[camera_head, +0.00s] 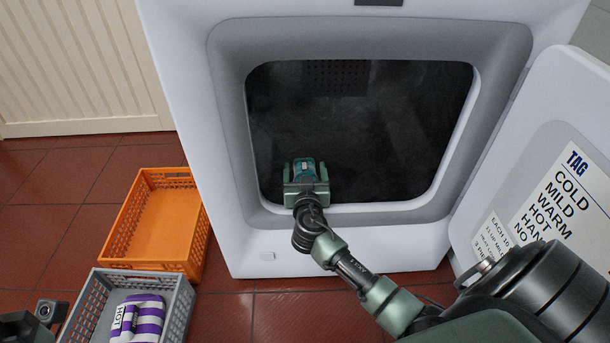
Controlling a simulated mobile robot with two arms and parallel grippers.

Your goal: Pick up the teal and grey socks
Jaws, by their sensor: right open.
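The teal and grey socks (304,169) show as a small bundle at the front lower edge of the dark drum opening. My right gripper (306,180) reaches in over the lower rim of the opening. Its jaws are open, one on each side of the socks. The gripper hides the near part of the socks, and I cannot tell whether the fingers touch them. Only a dark part of my left arm shows in the bottom left corner; its fingers are out of the picture.
The white washing machine (185,60) has its door (570,130) swung open to the right. An empty orange basket (165,222) stands on the red tiled floor at left. A grey basket (180,305) in front of it holds a purple and white striped item (140,318).

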